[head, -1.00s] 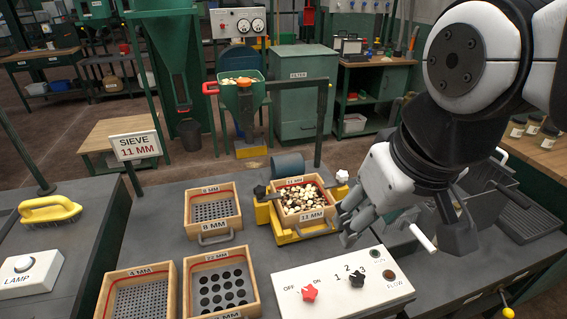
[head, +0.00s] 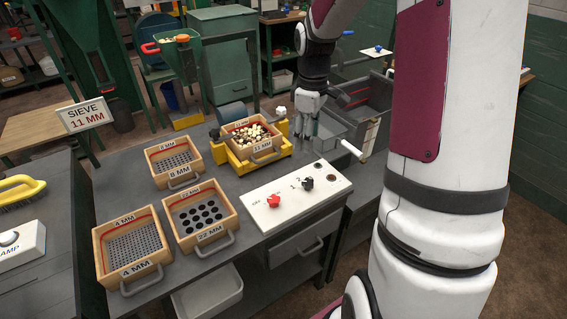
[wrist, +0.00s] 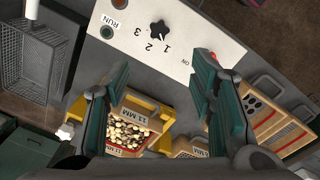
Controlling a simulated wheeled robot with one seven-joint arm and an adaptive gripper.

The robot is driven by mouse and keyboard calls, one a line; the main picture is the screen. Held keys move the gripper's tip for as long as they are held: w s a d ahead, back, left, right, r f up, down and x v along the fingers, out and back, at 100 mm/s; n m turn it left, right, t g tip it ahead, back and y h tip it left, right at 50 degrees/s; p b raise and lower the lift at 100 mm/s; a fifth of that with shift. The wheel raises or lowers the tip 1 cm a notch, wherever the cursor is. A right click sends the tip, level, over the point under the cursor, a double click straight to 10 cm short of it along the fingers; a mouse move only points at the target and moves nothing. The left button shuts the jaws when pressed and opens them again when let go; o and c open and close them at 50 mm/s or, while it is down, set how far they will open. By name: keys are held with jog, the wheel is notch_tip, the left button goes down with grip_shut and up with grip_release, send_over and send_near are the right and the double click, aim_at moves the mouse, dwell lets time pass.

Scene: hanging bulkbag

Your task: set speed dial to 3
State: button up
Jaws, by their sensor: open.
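The speed dial is a black star-shaped knob (head: 307,182) on the white control panel (head: 288,212), beside the printed 1, 2 and 3. In the wrist view the dial (wrist: 159,29) lies ahead of the fingertips, with the numerals on its near side. I cannot tell surely which number it points to. My gripper (head: 306,118) is above the bench behind the panel, near the right side of the yellow sieve holder. In the wrist view my gripper (wrist: 161,70) is open and empty, its fingers wide apart and clear of the dial.
An 11 MM sieve (head: 263,150) full of pieces sits in the yellow holder (head: 232,160). Other sieves (head: 208,218) lie left. A white handle (head: 352,148) sticks out to the right of the panel.

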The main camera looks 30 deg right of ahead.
aim_at(308, 182)
jog(key=f, duration=1)
jog(key=d+f, duration=0.1)
jog(key=f, duration=0.5)
jog(key=shift+s, duration=0.15)
jog(key=shift+c, duration=0.5)
jog(key=c, duration=1.1)
